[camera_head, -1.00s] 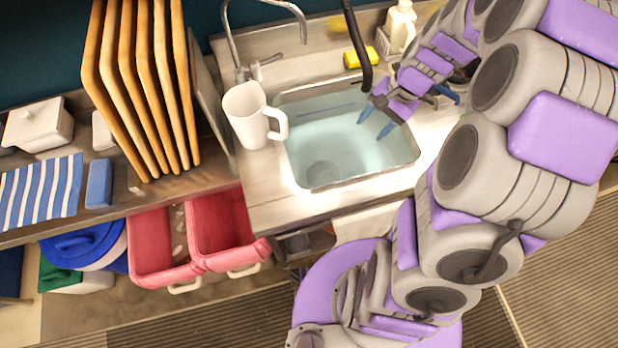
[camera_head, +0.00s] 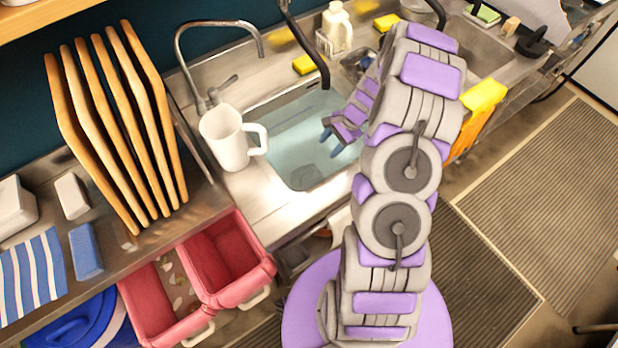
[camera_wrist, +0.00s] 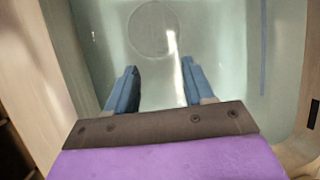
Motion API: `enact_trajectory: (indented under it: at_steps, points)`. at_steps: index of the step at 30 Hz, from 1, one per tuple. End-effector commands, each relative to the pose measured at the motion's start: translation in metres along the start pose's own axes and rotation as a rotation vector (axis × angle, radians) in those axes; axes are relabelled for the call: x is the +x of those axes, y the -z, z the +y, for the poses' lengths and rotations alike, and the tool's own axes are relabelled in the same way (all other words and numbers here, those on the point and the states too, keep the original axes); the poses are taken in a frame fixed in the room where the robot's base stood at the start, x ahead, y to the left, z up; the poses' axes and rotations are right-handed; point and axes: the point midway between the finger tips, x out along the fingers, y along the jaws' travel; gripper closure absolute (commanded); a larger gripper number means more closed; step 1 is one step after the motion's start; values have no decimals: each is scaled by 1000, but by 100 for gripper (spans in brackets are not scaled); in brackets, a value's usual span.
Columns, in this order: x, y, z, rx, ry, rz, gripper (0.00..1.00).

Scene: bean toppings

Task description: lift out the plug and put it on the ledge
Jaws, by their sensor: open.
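The plug (camera_wrist: 153,28) is a pale round disc on the floor of the water-filled sink, straight ahead of my fingers in the wrist view. In the head view it is only a faint round patch (camera_head: 305,174) near the front of the sink basin (camera_head: 290,125). My gripper (camera_head: 331,143) hangs over the right part of the basin. Its two blue fingers (camera_wrist: 159,72) are spread and empty, with the plug beyond their tips. The flat metal ledge (camera_head: 250,192) runs along the left and front of the basin.
A white jug (camera_head: 226,138) stands close to the basin's left edge. A tap (camera_head: 215,92) and a black spout (camera_head: 307,45) stand behind. A yellow sponge (camera_head: 304,64) and soap bottle (camera_head: 336,25) are at the back. The ledge in front of the jug is clear.

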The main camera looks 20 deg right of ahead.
Motion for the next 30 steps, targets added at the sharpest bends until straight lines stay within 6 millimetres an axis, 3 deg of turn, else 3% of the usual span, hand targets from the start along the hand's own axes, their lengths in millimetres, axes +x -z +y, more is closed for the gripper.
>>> enact_trajectory:
  at_steps: [3,9,20,30]
  points:
    - [29,-8,1,-2,-7,1,47]
    - [65,-5,1,-1,-4,1,47]
    - [87,1,2,-2,-1,-5,47]
    - [133,-10,1,-3,-5,4,47]
